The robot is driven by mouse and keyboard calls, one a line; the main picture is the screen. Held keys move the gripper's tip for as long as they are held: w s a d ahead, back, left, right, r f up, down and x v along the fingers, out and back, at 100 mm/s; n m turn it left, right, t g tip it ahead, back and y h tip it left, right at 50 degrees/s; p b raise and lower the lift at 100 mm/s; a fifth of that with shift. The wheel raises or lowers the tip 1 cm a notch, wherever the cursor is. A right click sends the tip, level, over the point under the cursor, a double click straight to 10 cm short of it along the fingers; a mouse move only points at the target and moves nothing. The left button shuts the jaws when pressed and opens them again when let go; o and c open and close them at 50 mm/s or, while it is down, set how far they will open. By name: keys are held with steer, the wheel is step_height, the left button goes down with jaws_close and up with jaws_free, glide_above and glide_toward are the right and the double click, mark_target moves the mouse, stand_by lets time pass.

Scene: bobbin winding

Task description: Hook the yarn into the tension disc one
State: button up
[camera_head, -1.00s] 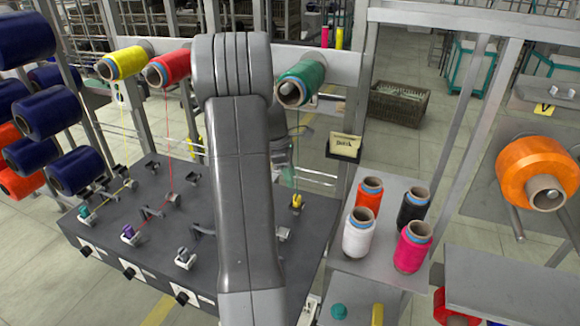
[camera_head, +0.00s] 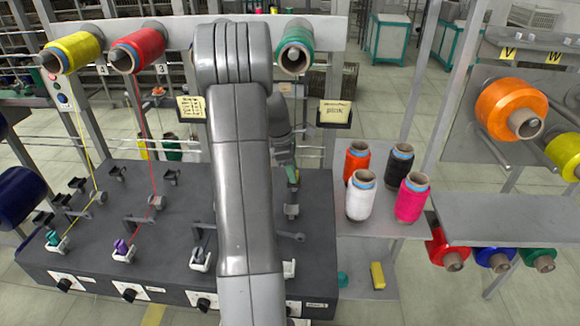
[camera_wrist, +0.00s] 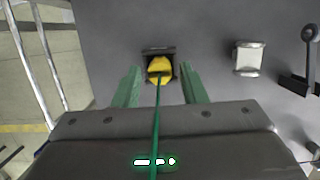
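The yellow tension disc (camera_wrist: 160,68) sits in a dark bracket on the grey machine top in the wrist view. My gripper (camera_wrist: 160,78) has two green fingers standing apart on either side of the disc. A green yarn (camera_wrist: 156,120) runs from the disc down the middle of the view, over my gripper's body; whether it lies in the disc's slot I cannot tell. In the head view my gripper (camera_head: 292,178) points down over the right part of the machine top (camera_head: 316,205). The green spool (camera_head: 295,48) hangs behind it. My arm hides part of the machine.
Yellow (camera_head: 75,50) and red (camera_head: 140,48) spools hang at left, with yarns to the teal (camera_head: 53,238) and purple (camera_head: 121,247) discs. A pale roller block (camera_wrist: 249,58) and a dark lever (camera_wrist: 308,55) stand right of the yellow disc. Several cones stand on the side shelf (camera_head: 380,226).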

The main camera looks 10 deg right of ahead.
steer(key=c, duration=0.8)
steer(key=p+v, duration=0.2)
steer(key=d+p+v, duration=0.1)
steer(key=p+v, duration=0.1)
steer(key=shift+s+a+r, duration=0.1)
steer(key=shift+s+r, duration=0.05)
steer(key=shift+r, duration=0.25)
steer(key=shift+f, duration=0.15)
